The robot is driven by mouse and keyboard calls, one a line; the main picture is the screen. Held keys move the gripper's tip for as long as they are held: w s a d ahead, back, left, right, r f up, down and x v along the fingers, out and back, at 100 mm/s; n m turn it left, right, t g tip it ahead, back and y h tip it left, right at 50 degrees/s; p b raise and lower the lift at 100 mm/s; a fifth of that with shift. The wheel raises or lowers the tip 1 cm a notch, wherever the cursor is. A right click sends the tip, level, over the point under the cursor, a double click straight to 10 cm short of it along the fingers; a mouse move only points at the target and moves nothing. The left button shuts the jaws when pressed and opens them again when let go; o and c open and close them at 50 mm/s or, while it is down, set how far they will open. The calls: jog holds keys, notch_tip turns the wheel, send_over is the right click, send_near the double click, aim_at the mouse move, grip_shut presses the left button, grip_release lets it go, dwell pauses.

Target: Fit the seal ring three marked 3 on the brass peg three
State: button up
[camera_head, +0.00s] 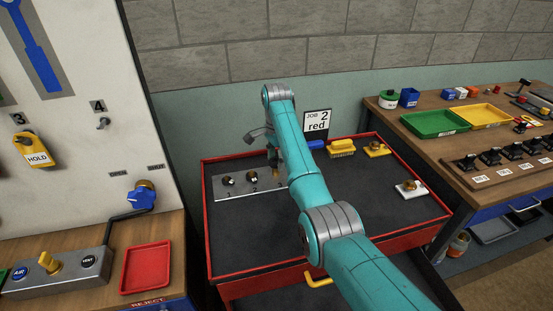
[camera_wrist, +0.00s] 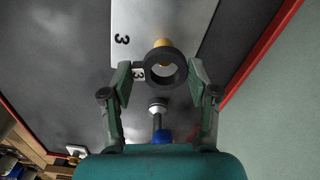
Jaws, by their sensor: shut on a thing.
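My gripper (camera_wrist: 162,72) is shut on the black seal ring three (camera_wrist: 180,77), whose white tag reads 3. The ring lies flat between the two fingertips in the wrist view. The brass peg three (camera_wrist: 162,43) shows just past the ring's far edge, on the light plate (camera_wrist: 135,15) marked 3. The ring hides part of the peg; I cannot tell how high the ring is above it or whether the tip is in the hole. In the head view my gripper (camera_head: 271,155) is over the right part of the plate (camera_head: 240,192), partly hidden by my arm.
Two other pegs with dark rings (camera_head: 228,180) stand on the plate to the left. The red-edged cart top (camera_head: 235,240) is clear in front.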

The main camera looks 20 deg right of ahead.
jog(key=shift+f, duration=2.15)
dwell(0.9)
jog(key=o, duration=1)
jog(key=shift+c, duration=0.2)
jog(key=shift+r, duration=0.1)
